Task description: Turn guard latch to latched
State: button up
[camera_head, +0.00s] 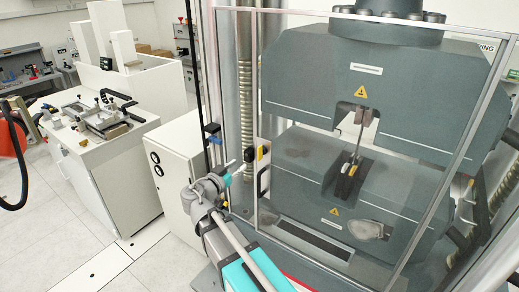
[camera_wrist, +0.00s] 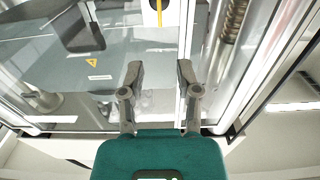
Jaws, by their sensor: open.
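The guard door (camera_head: 370,120) is a clear panel in a metal frame and looks closed in front of the testing machine. A small dark latch piece with yellow marking (camera_head: 263,153) sits at the door's left edge. A black part with a yellow stripe (camera_wrist: 158,12), apparently the latch, shows at the top of the wrist view. I cannot tell its exact setting. My gripper (camera_wrist: 160,75) is open and empty, its fingers apart below that part in the wrist view. In the head view my gripper (camera_head: 236,165) is just left of the latch, apart from it as far as I can see.
A black door handle (camera_head: 263,183) is below the latch. A blue and black fitting (camera_head: 212,131) is on the post left of the door. A white cabinet (camera_head: 178,175) and a bench with a fixture (camera_head: 100,122) stand to the left. Floor is clear at lower left.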

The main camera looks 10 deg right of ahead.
aim_at(259, 148)
jog(key=x, duration=1.3)
grip_shut()
